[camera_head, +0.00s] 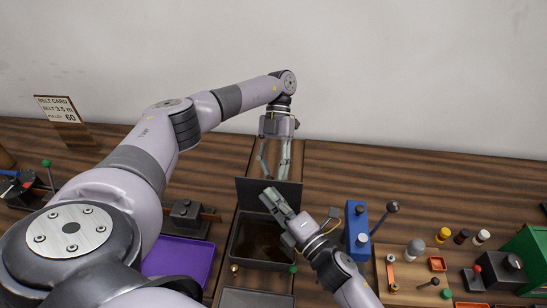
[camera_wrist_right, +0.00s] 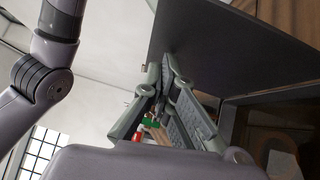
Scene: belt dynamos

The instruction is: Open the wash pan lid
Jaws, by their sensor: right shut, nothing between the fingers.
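The wash pan (camera_head: 234,244) is a dark rectangular box at the middle of the table, with a brown, dim inside showing. Its dark lid (camera_head: 292,187) stands raised, roughly upright, along the far edge. In the right wrist view the lid (camera_wrist_right: 235,45) is a large dark panel close by the fingers. My right gripper (camera_head: 268,194) is shut and empty, over the pan on the near side of the lid; its tips (camera_wrist_right: 166,68) look very close to the lid, and contact is unclear. My left gripper (camera_head: 274,172) is open and empty, pointing down behind the lid.
A purple tray (camera_head: 182,260) lies left of the pan and a grey tray (camera_head: 255,299) in front. A blue block with a lever (camera_head: 356,228) stands close on the right, beside a wooden tray (camera_head: 408,293) of small parts. Bare table (camera_head: 335,165) lies behind right.

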